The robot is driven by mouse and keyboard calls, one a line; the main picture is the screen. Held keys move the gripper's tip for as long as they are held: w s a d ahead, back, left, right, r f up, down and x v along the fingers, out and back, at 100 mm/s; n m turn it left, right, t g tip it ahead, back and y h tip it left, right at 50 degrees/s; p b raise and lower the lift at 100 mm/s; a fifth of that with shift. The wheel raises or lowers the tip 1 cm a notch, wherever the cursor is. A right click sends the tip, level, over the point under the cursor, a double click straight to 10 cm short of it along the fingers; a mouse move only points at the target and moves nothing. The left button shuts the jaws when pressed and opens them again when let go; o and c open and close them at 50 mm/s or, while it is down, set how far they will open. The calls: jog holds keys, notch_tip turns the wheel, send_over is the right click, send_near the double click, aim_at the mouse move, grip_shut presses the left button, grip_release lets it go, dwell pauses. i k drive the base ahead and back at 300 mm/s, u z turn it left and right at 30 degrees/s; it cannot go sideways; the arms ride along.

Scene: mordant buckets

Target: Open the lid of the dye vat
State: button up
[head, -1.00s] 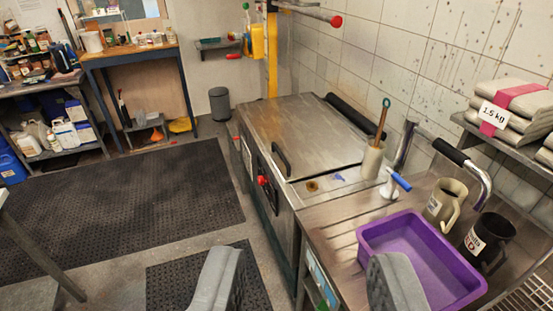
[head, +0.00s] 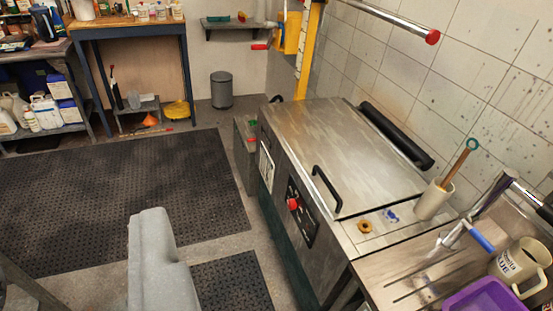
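The dye vat (head: 275,190) is a steel cabinet against the tiled wall, right of centre. Its flat brushed-steel lid (head: 340,145) lies shut on top. A black bar handle (head: 326,190) stands on the lid's front left edge. My gripper (head: 153,240) shows as a grey finger shape at the lower left, over the floor mats, well to the left of the vat and apart from the handle. A second finger is not clearly visible, so its opening cannot be judged. Nothing is seen in its grasp.
A red knob (head: 293,204) sits on the vat's front. A stirrer in a pale holder (head: 433,200), a mug (head: 518,268) and a purple tub (head: 490,297) stand to the right. A wall rail (head: 390,20) hangs above. The matted floor (head: 120,200) is open.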

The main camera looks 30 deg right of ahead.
aim_at(351, 167)
jog(key=z, duration=0.15)
jog(key=i, duration=1.2)
jog(key=z, duration=0.65)
